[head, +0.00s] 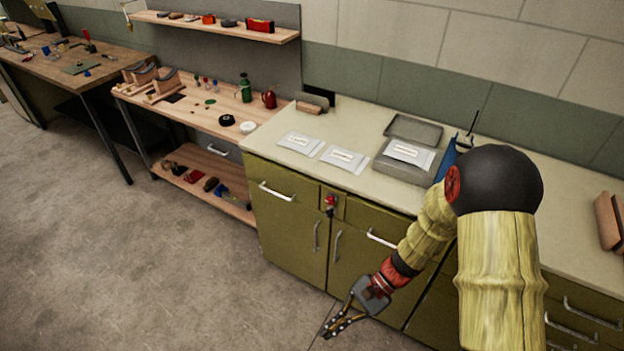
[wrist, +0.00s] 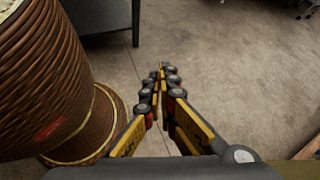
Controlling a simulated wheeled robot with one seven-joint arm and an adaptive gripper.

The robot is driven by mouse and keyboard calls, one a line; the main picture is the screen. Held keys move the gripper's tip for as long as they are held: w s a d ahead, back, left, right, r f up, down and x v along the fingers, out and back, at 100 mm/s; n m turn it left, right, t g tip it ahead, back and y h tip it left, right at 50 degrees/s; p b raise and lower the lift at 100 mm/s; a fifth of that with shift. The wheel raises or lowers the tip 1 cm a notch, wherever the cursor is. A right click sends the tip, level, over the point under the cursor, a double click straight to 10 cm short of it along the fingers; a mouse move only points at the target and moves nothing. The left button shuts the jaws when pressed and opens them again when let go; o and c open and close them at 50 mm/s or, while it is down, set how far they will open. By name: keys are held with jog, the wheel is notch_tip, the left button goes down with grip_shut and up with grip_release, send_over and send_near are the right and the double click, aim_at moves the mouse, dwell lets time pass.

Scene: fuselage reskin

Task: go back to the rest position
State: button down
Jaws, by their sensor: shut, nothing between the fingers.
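My gripper (head: 331,334) hangs low in front of the green cabinet (head: 290,232), below the height of the counter. It is shut and empty. In the wrist view its fingers (wrist: 160,72) meet at the tips over bare concrete floor (wrist: 225,70). My arm comes down from the right side of the head view, in front of the counter and cabinet doors.
The pale counter (head: 375,122) holds white packets (head: 343,158) and a grey metal box (head: 403,172) with a packet on it. A wooden bench (head: 190,112) with small items stands to the left. Open floor (head: 140,260) lies left of the cabinet. In the wrist view, a ribbed brown cylindrical shape (wrist: 45,85) is close on the left.

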jog(key=s+d+r+n+t+h, duration=0.1)
jog(key=d+r+n+t+h, duration=0.25)
jog(key=d+r, duration=0.45)
jog(key=s+d+r+n+t+h, duration=0.15)
jog(key=d+r+n+h, duration=0.3)
jog(key=r, duration=0.55)
notch_tip(320, 180, up, 13)
jog(key=s+d+n+t+h, duration=0.1)
jog(key=t, duration=0.5)
jog(key=shift+d+r+h, duration=0.15)
jog(key=shift+d+h, duration=0.1)
jog(key=shift+h, duration=0.05)
jog(key=shift+s, duration=0.1)
